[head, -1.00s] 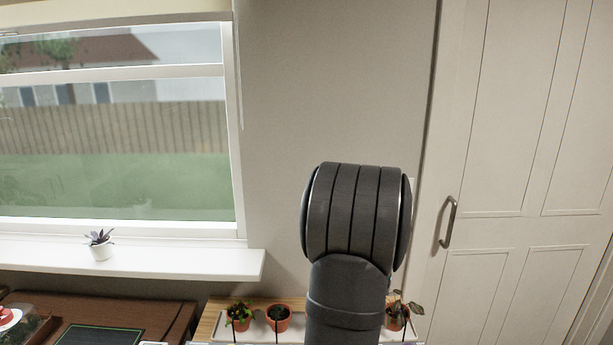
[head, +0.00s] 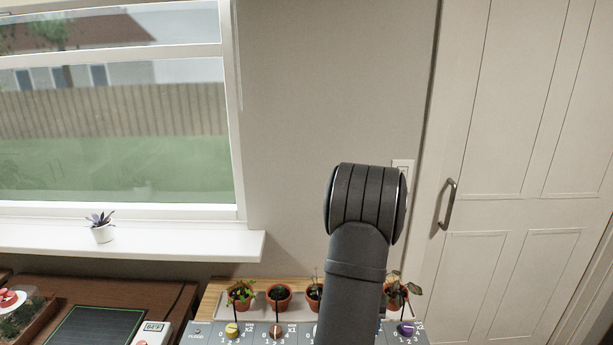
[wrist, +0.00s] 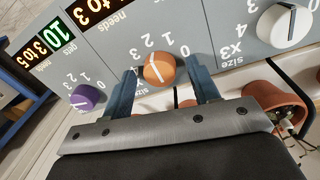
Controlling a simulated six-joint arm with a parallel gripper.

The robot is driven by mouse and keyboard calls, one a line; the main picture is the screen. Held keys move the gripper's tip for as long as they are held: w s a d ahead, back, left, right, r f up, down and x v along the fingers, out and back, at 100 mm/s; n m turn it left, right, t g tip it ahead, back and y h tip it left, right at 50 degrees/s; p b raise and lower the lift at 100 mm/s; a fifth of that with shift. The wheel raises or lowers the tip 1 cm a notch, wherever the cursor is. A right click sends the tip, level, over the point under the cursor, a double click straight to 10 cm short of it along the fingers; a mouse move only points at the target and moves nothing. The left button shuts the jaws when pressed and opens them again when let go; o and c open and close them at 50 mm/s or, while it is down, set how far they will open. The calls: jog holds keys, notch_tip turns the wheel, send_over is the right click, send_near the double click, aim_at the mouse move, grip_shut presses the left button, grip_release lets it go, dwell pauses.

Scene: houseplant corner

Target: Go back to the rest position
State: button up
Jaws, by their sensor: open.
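My gripper (wrist: 165,92) shows in the wrist view with its two blue fingers spread apart, open. Behind the gap between them is an orange-brown dial (wrist: 160,68) on a grey control panel (wrist: 205,38). I cannot tell whether the fingers touch the panel. In the head view my dark arm rises at the right of centre in front of the wall and hides part of the panel and pots; the gripper itself is not visible there.
The panel also carries a purple dial (wrist: 88,97) and a white dial (wrist: 285,25). Several potted plants, one in a terracotta pot (head: 241,296), stand behind it. A white door (head: 520,150) is at the right. A small plant (head: 101,227) sits on the windowsill (head: 190,246).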

jog(key=n, duration=0.7)
jog(key=shift+s+t, duration=0.1)
jog(key=shift+t, duration=0.2)
jog(key=n, duration=0.6)
jog(key=shift+o, duration=0.2)
dwell(1.5)
